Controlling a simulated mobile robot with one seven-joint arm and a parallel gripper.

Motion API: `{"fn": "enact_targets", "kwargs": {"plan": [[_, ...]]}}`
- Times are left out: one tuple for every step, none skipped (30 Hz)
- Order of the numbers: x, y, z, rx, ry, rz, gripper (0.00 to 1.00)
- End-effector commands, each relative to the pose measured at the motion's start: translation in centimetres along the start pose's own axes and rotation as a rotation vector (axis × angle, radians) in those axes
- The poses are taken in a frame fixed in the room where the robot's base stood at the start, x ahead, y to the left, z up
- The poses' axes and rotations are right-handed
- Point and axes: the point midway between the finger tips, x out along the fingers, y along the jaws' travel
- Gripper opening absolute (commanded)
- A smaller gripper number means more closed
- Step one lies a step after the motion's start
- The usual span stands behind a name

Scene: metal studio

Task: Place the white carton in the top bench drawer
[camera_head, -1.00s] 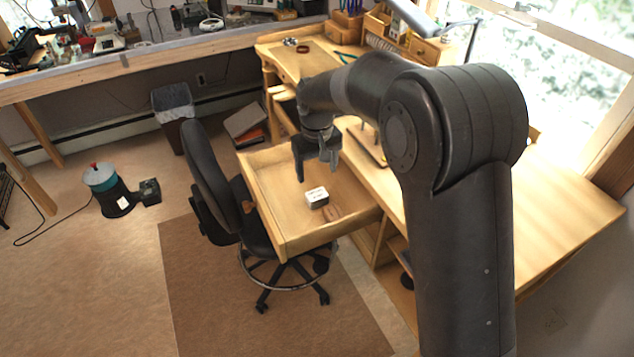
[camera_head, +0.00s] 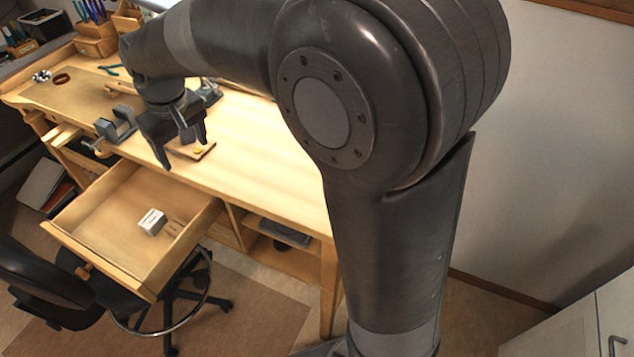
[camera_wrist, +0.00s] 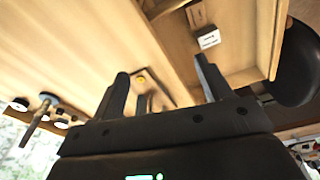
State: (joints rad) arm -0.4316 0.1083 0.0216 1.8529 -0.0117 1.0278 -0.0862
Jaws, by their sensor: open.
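The white carton (camera_head: 152,221) lies inside the pulled-out top bench drawer (camera_head: 110,215), on its bottom board beside a small brown piece. The wrist view also shows the carton (camera_wrist: 209,39) in the drawer (camera_wrist: 240,25), beyond one finger. My gripper (camera_head: 183,153) is open and empty, fingers pointing down. It is raised near the bench's front edge, behind the drawer and apart from the carton.
The wooden bench top (camera_head: 260,150) has a wide clear area to the right. A small board with a yellow item (camera_head: 197,151) and a grey vise (camera_head: 117,124) are near my gripper. A black chair (camera_head: 45,275) stands against the drawer's front left.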

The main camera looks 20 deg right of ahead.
Motion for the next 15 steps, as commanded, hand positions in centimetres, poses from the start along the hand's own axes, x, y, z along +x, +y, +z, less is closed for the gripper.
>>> {"fn": "enact_targets", "kwargs": {"plan": [[-1.4, 1.3, 1.7, 0.035, 0.023, 0.008, 0.71], [-2.1, 1.9, 2.7, 0.054, 0.034, 0.012, 0.71], [-2.8, 2.7, 3.9, 0.078, 0.049, 0.017, 0.71], [-3.4, 3.3, 4.9, 0.096, 0.061, 0.022, 0.71], [-3.9, 3.8, 5.9, 0.115, 0.072, 0.026, 0.71], [-4.5, 4.4, 7.2, 0.140, 0.087, 0.032, 0.71], [-5.0, 4.9, 8.3, 0.159, 0.098, 0.037, 0.71], [-5.4, 5.3, 9.3, 0.177, 0.110, 0.042, 0.71], [-5.9, 5.8, 10.7, 0.202, 0.124, 0.048, 0.71], [-6.2, 6.1, 11.7, 0.220, 0.135, 0.053, 0.71], [-6.5, 6.4, 12.7, 0.238, 0.147, 0.058, 0.71], [-6.9, 6.8, 14.1, 0.261, 0.162, 0.065, 0.71], [-7.1, 7.0, 15.2, 0.280, 0.173, 0.071, 0.71], [-7.3, 7.2, 16.2, 0.298, 0.184, 0.076, 0.71], [-7.5, 7.5, 17.6, 0.322, 0.199, 0.083, 0.71]]}}
